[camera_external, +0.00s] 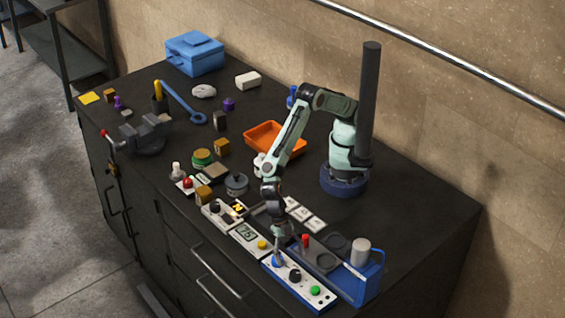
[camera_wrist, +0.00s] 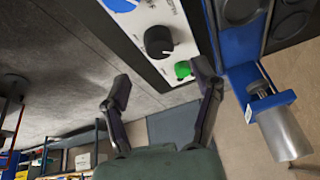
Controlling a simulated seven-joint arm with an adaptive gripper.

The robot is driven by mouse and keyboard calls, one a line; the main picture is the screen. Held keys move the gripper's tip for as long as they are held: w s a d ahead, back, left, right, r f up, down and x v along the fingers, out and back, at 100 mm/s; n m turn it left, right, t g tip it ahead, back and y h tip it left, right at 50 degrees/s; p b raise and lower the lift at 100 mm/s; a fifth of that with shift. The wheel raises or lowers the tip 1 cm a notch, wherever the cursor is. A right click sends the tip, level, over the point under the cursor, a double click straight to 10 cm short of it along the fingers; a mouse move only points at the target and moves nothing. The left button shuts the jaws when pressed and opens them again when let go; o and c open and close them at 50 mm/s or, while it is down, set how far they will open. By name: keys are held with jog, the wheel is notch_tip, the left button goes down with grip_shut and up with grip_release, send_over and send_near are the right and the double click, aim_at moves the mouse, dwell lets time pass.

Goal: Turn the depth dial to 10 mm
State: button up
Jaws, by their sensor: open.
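A white control panel with a blue base (camera_external: 304,290) lies at the front right of the bench. It carries a blue dial (camera_external: 277,261), a black dial (camera_external: 295,276) and a green button (camera_external: 315,290). In the wrist view the black dial (camera_wrist: 158,41) has a light pointer mark, with the blue dial (camera_wrist: 120,4) partly cut off at the top. I cannot read the printing, so I cannot tell which is the depth dial. My gripper (camera_wrist: 162,88) is open and empty. Contact is not visible.
A blue frame (camera_external: 364,281) with a grey cylinder (camera_external: 360,251) stands right of the panel. A red-topped piece (camera_external: 305,241) is close behind it. An orange tray (camera_external: 274,141) is farther back.

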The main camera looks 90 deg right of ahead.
aim_at(294, 272)
jog(key=x, duration=0.6)
jog(key=c, duration=1.2)
